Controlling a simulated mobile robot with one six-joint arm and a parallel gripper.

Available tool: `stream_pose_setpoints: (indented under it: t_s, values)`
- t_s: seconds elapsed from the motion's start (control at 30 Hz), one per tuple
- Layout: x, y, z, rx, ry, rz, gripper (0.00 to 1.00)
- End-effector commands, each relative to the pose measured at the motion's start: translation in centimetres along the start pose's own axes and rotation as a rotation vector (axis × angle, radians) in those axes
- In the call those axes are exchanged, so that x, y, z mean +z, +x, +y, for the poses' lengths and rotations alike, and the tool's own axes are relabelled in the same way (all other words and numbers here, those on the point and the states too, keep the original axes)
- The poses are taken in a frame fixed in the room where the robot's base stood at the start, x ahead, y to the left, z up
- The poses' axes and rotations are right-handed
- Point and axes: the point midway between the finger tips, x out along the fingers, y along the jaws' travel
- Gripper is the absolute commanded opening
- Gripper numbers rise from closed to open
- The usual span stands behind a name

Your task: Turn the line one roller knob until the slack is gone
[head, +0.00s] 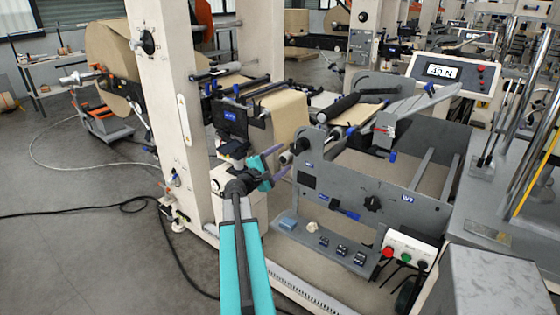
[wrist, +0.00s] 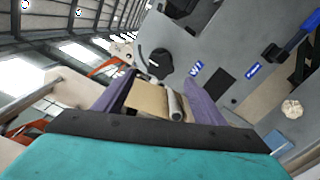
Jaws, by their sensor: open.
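My gripper (head: 277,161) is open, with two purple fingers on a teal body. It is beside the left end of the grey machine panel. In the wrist view a grey cylindrical roller end or knob (wrist: 175,103) shows between the fingers (wrist: 150,100), apart from any visible grip; how far off it is, I cannot tell. It also shows in the head view (head: 286,158). A dark round knob (head: 301,145) is just behind it on the panel and shows in the wrist view (wrist: 160,63). The brown kraft web (head: 283,114) runs down behind my gripper.
A tilted display (head: 441,71) reads about 40 N. A black knob (head: 371,203) and a button box (head: 405,250) are on the grey frame. A cream column (head: 175,100) stands close on the left. Cables (head: 110,208) lie on the otherwise open floor at left.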

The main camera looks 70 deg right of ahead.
Motion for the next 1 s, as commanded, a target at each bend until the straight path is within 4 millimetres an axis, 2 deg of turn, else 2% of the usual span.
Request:
stream_pose_setpoints:
  t_s: [0.27,1.0]
  values:
    - [0.0,1.2,0.1,-0.001,0.0,-0.001,0.64]
    - [-0.2,7.7,-0.2,-0.001,0.001,0.0,0.64]
